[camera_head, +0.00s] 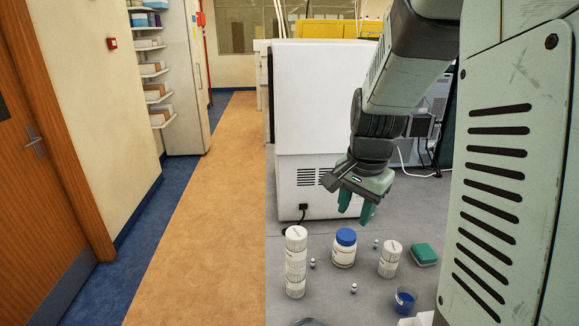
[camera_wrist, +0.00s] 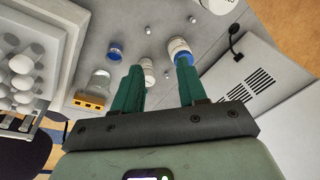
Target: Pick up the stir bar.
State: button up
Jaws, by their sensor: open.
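Three small pale pieces lie on the grey bench in the head view: one left of the blue-capped jar (camera_head: 312,263), one nearer the front (camera_head: 353,288), one behind between jar and bottle (camera_head: 376,243). They also show in the wrist view (camera_wrist: 148,30), (camera_wrist: 193,18), (camera_wrist: 167,75). They are too small to tell which, if any, is the stir bar. My gripper (camera_head: 356,207) hangs above the bench, behind the jar. Its green fingers are apart and empty in the wrist view (camera_wrist: 160,66), with the third small piece appearing between them.
The blue-capped jar (camera_head: 344,251), tall white container (camera_head: 296,265) and white bottle (camera_head: 390,260) stand close around the small pieces. A green box (camera_head: 424,254) lies right, a blue cup (camera_head: 405,299) front right. A white machine (camera_head: 310,110) stands behind.

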jog(key=w+d+f+m+g, duration=0.1)
jog(key=w+d+f+m, duration=0.1)
jog(key=f, duration=0.4)
jog(key=w+d+f+m, duration=0.2)
jog(key=f, duration=0.5)
jog(key=m+g, duration=0.1)
send_over(355, 284)
jog(key=f, duration=1)
jog(key=shift+d+f, duration=0.2)
jog(key=shift+f, duration=0.2)
jog(key=shift+a+f, duration=0.2)
jog(key=shift+f, duration=2.9)
grip_shut()
